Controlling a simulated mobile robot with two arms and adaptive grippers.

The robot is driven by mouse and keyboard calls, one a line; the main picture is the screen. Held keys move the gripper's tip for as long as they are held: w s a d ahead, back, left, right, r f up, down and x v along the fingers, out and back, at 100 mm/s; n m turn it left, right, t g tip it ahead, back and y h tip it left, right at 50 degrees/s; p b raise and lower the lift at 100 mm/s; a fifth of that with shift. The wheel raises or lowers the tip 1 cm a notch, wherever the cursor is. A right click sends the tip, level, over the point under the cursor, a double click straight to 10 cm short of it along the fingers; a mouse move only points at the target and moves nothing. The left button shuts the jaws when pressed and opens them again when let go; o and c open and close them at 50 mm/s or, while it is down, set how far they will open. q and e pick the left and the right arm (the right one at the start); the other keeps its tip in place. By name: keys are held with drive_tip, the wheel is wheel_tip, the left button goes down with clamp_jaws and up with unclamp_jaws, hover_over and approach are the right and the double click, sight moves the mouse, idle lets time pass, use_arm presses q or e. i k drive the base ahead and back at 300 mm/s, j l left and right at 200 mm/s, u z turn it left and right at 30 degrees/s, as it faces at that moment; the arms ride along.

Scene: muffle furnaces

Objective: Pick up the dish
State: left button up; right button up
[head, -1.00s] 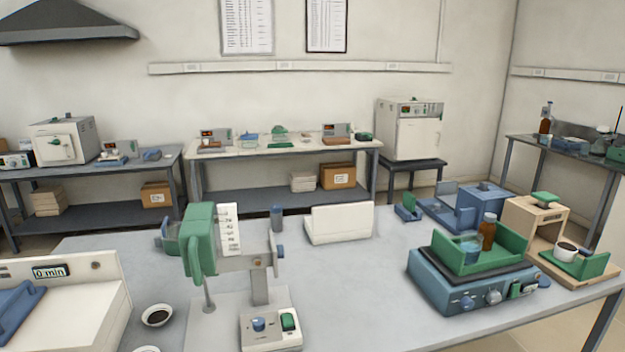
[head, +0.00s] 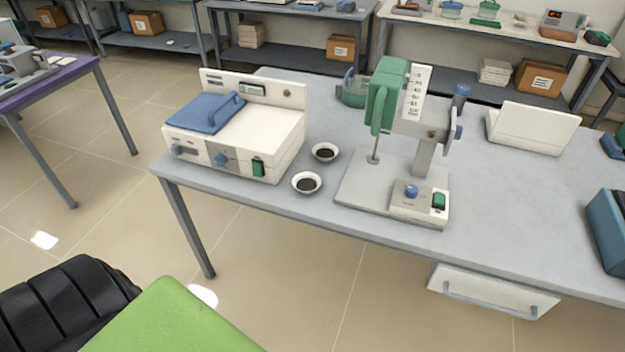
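Two small white round dishes with dark contents sit on the grey table (head: 250,193), between the white box-shaped device and the stirrer stand. The nearer dish (head: 307,192) is close to the table's front edge. The farther dish (head: 325,160) is a little behind it and to its right. The two dishes are apart and upright. Neither of my grippers is in view, so nothing is seen touching either dish.
The white device (head: 240,165) with a blue lid stands left of the dishes. The stirrer stand (head: 390,205) with a green head is right of them. A white drawer (head: 490,292) hangs under the table. Tiled floor is open in front.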

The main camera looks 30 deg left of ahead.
sight(307, 182)
drive_tip(key=j+u, duration=0.1)
drive_tip(key=j, duration=0.4)
drive_tip(key=i+j, duration=0.15)
drive_tip(key=j, duration=0.3)
drive_tip(key=j+u, duration=0.15)
drive_tip(key=j, duration=0.35)
drive_tip(key=i+j, duration=0.15)
drive_tip(key=j, duration=0.3)
drive_tip(key=i+j+u, duration=0.15)
drive_tip(key=j, duration=0.35)
drive_tip(key=i+j, duration=0.1)
drive_tip(key=j, duration=0.35)
drive_tip(key=u, duration=0.05)
